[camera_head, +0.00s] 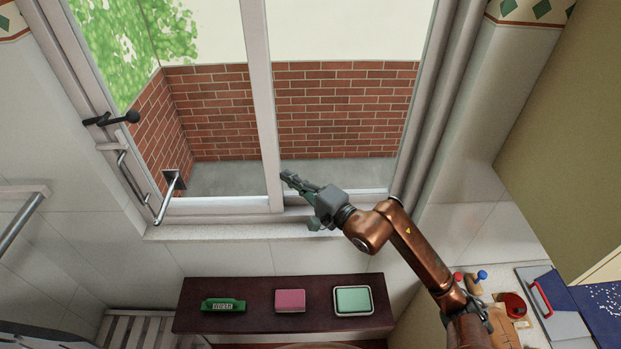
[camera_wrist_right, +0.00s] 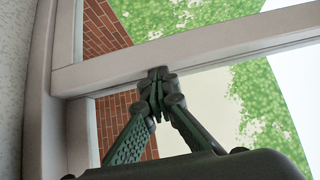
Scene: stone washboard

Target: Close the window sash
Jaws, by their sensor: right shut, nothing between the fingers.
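The window sash is a pale-framed pane whose upright middle stile (camera_head: 261,110) crosses the head view. In the right wrist view the pale frame bar (camera_wrist_right: 220,45) runs diagonally across the top. My right gripper (camera_head: 288,176) is shut and empty. Its fingertips are at the right side of the stile, low down near the bottom rail. In the right wrist view the closed fingertips (camera_wrist_right: 157,76) overlap the lower edge of the bar; I cannot tell whether they touch it. My left gripper is not in view.
A black handle (camera_head: 112,118) and a grey metal bar (camera_head: 135,180) are at the window's left side. Below the sill (camera_head: 240,231), a dark shelf (camera_head: 250,322) holds a green clock (camera_head: 223,305), a pink block (camera_head: 290,300) and a green-topped dish (camera_head: 353,300).

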